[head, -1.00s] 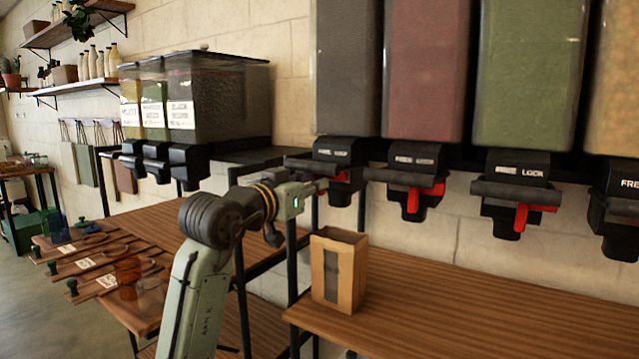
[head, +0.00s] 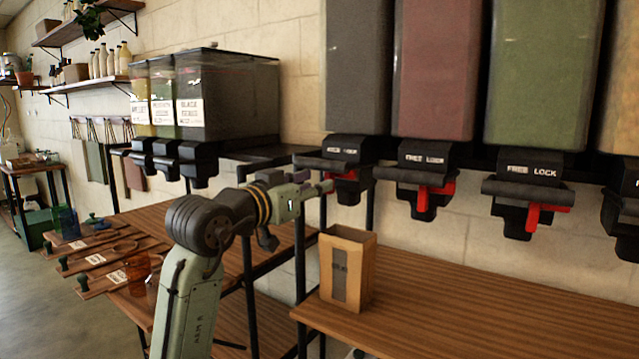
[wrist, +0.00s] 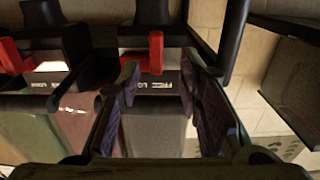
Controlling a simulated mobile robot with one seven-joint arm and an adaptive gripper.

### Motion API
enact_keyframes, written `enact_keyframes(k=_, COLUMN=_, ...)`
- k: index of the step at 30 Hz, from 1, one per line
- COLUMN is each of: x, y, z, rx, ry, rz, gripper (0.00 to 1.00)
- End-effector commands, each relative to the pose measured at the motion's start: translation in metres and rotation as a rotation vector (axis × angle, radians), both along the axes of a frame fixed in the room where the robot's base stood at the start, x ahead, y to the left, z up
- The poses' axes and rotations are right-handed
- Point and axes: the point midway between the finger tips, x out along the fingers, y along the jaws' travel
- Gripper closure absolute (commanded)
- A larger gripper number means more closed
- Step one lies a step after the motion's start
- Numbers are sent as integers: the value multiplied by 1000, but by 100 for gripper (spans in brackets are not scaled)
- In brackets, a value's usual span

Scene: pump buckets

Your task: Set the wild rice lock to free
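The nearest large dispenser (head: 357,70) on the left of the row holds dark grain. Its name is not readable, so I cannot confirm that it is the wild rice. Its black lock housing (head: 345,150) has a red lever (head: 343,186) below, partly hidden by my gripper (head: 328,187). In the wrist view, which looks upside down, my gripper (wrist: 160,68) is open, its two purple-padded fingers apart. The red lever (wrist: 156,50) and a white FREE/LOCK label (wrist: 155,85) show between and beyond the fingers. I cannot tell whether the fingers touch the lever.
More dispensers with red levers (head: 435,190) (head: 535,212) continue to the right. A paper bag (head: 362,270) stands on the wooden shelf (head: 480,310) below. Smaller dispensers (head: 225,100) stand at left. A black bar (wrist: 234,40) runs close beside my gripper in the wrist view.

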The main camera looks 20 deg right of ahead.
Motion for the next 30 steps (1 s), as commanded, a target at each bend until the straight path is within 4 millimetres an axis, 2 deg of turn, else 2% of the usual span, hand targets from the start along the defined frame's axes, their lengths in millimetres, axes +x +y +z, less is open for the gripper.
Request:
enact_keyframes(k=6, x=-29, y=39, z=0, rx=-1, ry=-2, rz=3, gripper=68)
enact_keyframes(k=13, x=-49, y=64, z=0, rx=-1, ry=-1, rz=3, gripper=68)
enact_keyframes(k=27, x=-53, y=70, z=0, rx=-1, ry=0, rz=3, gripper=68)
enact_keyframes(k=29, x=-51, y=80, z=5, rx=-25, ry=-21, rz=33, gripper=68)
enact_keyframes(k=30, x=-48, y=91, z=10, rx=-50, ry=-44, rz=66, gripper=68)
